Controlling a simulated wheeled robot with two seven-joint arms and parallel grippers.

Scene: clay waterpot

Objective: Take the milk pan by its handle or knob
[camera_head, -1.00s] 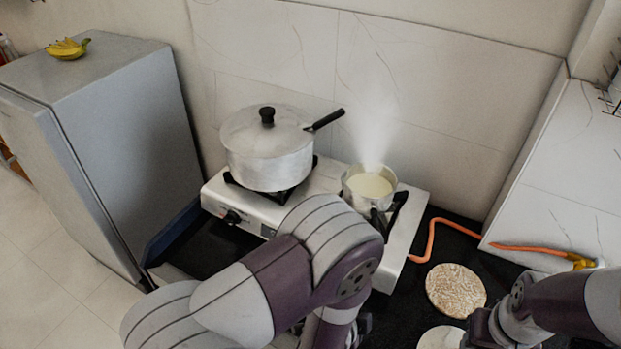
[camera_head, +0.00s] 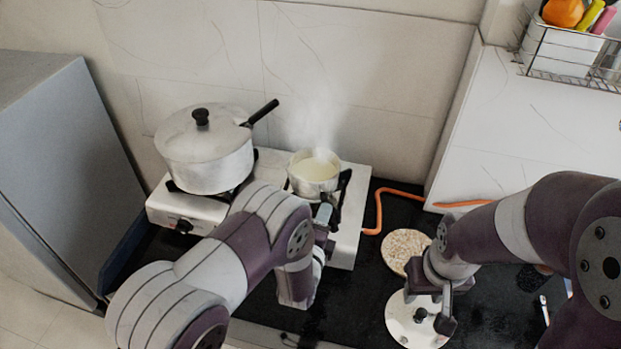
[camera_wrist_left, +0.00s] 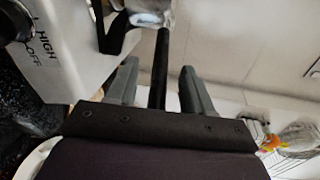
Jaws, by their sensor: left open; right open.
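The milk pan (camera_head: 314,172) is a small metal pan with pale, steaming milk, on the right side of the white stove. Its black handle (camera_wrist_left: 160,62) runs between the two fingers of my left gripper (camera_wrist_left: 158,85) in the left wrist view. That gripper is open, with a gap on each side of the handle. In the head view my left gripper (camera_head: 324,214) is just in front of the pan and partly hides the handle. My right gripper (camera_head: 431,305) is open over a white lid with a black knob (camera_head: 420,315).
A large lidded pot (camera_head: 205,160) stands on the stove's left side. A round woven mat (camera_head: 404,250) and an orange hose (camera_head: 372,215) lie on the black counter. A wire rack (camera_head: 575,70) is at the upper right.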

